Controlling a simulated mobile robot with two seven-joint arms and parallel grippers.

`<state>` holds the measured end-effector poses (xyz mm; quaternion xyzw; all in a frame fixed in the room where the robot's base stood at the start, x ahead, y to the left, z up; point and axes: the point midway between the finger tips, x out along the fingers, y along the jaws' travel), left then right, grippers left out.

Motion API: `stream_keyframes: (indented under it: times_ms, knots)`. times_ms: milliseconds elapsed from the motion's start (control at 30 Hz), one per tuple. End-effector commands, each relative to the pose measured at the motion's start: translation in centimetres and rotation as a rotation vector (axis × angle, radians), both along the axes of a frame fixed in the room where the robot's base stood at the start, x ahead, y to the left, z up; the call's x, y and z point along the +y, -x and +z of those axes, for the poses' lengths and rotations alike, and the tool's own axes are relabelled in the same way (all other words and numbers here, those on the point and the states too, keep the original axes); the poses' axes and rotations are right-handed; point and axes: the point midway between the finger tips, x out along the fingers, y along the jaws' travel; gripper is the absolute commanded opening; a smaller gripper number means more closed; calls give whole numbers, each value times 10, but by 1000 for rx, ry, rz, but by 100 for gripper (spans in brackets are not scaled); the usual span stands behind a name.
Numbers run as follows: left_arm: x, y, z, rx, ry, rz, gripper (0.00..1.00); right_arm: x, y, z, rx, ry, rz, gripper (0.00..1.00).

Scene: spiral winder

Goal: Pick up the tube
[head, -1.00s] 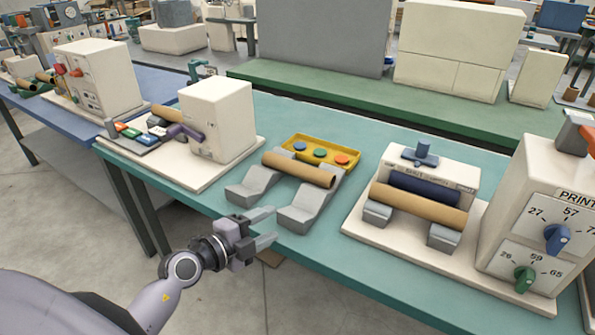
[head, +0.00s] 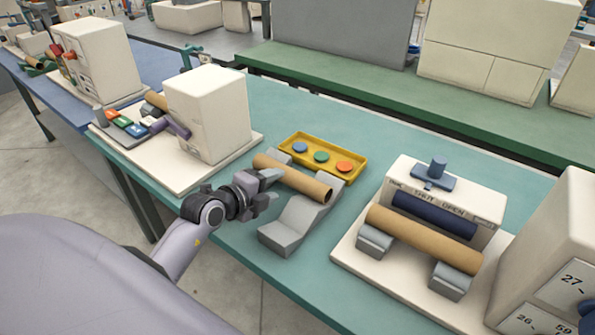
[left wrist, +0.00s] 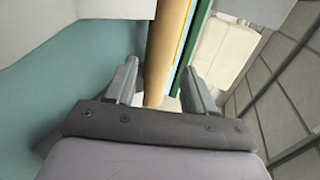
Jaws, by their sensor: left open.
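A brown cardboard tube (head: 304,183) lies across grey sloped cradles (head: 290,226) on the teal table in the head view. In the left wrist view the tube (left wrist: 166,45) runs up the picture between the two open fingers of my left gripper (left wrist: 160,72), with a gap on each side. Another brown tube (head: 422,238) rests on the grey supports of the machine to the right. My right gripper is not in view.
A yellow tray (head: 352,177) with blue, green and orange discs lies just behind the tube. A white box machine (head: 210,115) stands left, and a white dial box (head: 545,270) stands right. Clear teal table lies between the cradles and the right machine.

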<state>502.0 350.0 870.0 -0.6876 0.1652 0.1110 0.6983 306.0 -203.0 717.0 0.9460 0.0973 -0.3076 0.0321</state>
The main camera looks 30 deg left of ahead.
Motion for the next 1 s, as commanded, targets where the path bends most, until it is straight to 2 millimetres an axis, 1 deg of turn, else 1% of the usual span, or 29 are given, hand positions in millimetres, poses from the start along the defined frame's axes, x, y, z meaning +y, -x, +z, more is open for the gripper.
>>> stream_keyframes:
  times_ms: [100,267,500,600,733,967,1000]
  knots:
    - [-1,-10,-3,-1,-1,0,54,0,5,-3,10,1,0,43]
    - [-1,-20,-8,0,-2,-1,54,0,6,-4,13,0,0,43]
    - [-3,-47,-18,0,-2,-1,54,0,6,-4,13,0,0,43]
    - [-4,-56,-22,0,0,0,54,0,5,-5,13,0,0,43]
    - [-4,-61,-24,-1,-1,0,54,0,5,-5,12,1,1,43]
    - [-5,-62,-24,-1,-1,0,54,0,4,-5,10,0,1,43]
    - [-5,-62,-24,-1,-1,0,47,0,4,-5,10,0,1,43]
